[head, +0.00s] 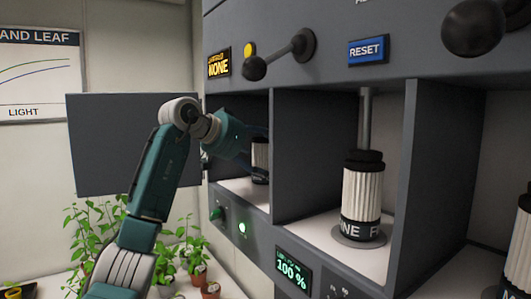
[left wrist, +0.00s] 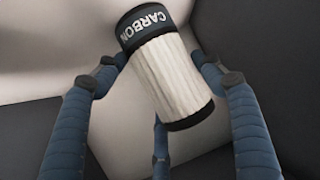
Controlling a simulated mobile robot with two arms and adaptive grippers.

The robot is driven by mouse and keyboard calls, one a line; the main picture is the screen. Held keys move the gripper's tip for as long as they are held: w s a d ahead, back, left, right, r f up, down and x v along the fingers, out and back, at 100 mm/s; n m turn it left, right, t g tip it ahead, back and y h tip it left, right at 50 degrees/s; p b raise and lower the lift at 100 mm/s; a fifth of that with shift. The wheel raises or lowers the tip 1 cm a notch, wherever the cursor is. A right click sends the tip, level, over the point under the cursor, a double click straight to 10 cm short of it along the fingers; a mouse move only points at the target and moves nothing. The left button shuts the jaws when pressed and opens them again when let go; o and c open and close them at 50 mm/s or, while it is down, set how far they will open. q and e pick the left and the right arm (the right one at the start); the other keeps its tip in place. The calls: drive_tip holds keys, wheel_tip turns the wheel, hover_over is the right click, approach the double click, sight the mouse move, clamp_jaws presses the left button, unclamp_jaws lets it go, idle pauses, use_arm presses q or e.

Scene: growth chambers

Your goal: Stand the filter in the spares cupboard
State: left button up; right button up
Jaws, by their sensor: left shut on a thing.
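A white pleated filter with a black band reading CARBON (left wrist: 168,75) fills the middle of the left wrist view, tilted in the picture. My left gripper (left wrist: 165,62) has its blue fingers around it and is shut on it. In the head view, my left arm reaches into the left bay (head: 238,190), where the filter (head: 261,155) shows partly, near the bay floor. The bay's divider and my gripper hide some of it. I cannot tell whether it touches the floor. No spares cupboard label is readable. My right gripper is not in view.
Another filter (head: 362,200) stands on a round base in the middle bay, under a rod. A third (head: 519,250) is cut off at right. Black-knobbed levers (head: 280,55) project above the bays. A dark flat panel (head: 130,145) is behind my arm. Potted plants (head: 180,260) stand lower left.

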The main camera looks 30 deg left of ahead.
use_arm(q)
drive_tip(key=shift+s+a+r, duration=0.1)
drive_tip(key=shift+s+r, duration=0.05)
drive_tip(key=shift+s, duration=0.1)
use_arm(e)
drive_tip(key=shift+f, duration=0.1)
use_arm(q)
drive_tip(key=shift+f, duration=0.25)
drive_tip(key=o, duration=1.3)
drive_tip(key=shift+o, duration=0.5)
drive_tip(key=shift+w, duration=0.1)
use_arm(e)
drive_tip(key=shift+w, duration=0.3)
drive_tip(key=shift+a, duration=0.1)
